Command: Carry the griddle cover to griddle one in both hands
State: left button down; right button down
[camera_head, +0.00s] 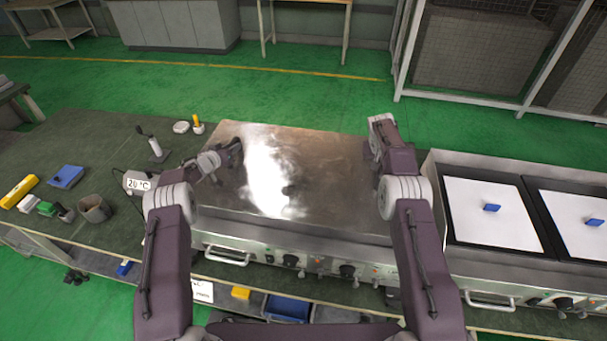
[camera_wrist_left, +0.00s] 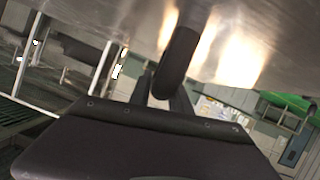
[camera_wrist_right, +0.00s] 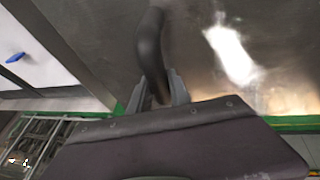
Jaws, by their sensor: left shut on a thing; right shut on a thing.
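The griddle cover (camera_head: 325,165) is a wide, shiny steel sheet between my two arms in the head view. It spans the area behind a steel front panel with knobs (camera_head: 300,262); I cannot tell whether it rests there or hangs just above. My left gripper (camera_head: 232,155) is shut on a dark curved handle at the cover's left side, and this handle shows in the left wrist view (camera_wrist_left: 178,60). My right gripper (camera_head: 376,150) is shut on the matching handle on the right side, clear in the right wrist view (camera_wrist_right: 151,45). The cover hides any surface beneath it.
The dark bench (camera_head: 100,150) on the left holds a temperature display (camera_head: 138,182), a grey cup (camera_head: 94,208) and several small items. Green floor lies open behind.

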pick_arm(q)
jog(key=c, duration=1.2)
grip_release()
jog(key=shift+f, duration=0.15)
pick_arm(e)
jog(key=c, duration=1.2)
grip_release()
jog(key=shift+f, duration=0.1)
pick_arm(q)
jog(key=shift+s+r, duration=0.2)
pick_arm(e)
jog(key=shift+s, duration=0.15)
pick_arm(q)
jog(key=shift+s+a, duration=0.15)
jog(key=shift+s, duration=0.1)
jog(key=v, duration=1.1)
jog(key=shift+s, duration=0.15)
pick_arm(e)
jog(key=v, duration=1.2)
pick_arm(q)
jog(key=shift+r, duration=0.1)
